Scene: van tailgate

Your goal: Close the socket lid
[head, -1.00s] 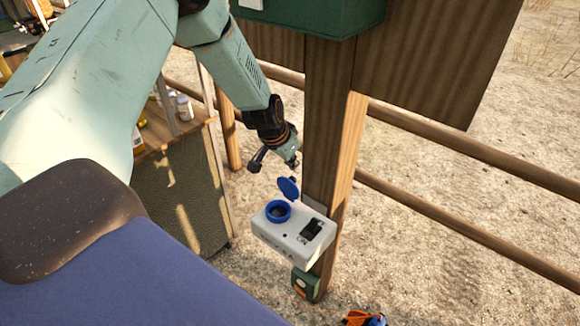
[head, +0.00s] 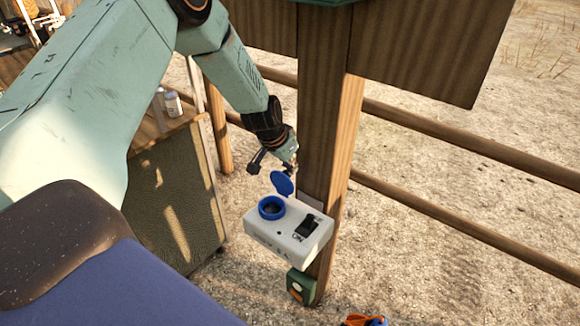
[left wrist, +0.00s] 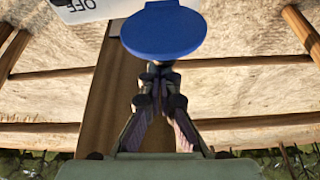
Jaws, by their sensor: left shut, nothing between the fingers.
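The white socket box (head: 290,236) is fixed to the wooden post in the head view. Its round socket has a blue rim (head: 271,208). The blue socket lid (head: 282,183) stands open, tilted up behind the rim. My left gripper (head: 290,168) is just above and behind the lid, on its hinge side. In the left wrist view the left gripper (left wrist: 160,70) is shut with nothing in it, and the blue lid (left wrist: 163,32) covers the space right in front of its tips. I cannot tell whether they touch. My right gripper is not in view.
The wooden post (head: 325,120) rises right beside my left gripper. A black switch (head: 307,226) is on the box top, and a green box (head: 300,286) hangs below. A cabinet (head: 180,190) stands to the left. Wooden rails (head: 460,225) run to the right.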

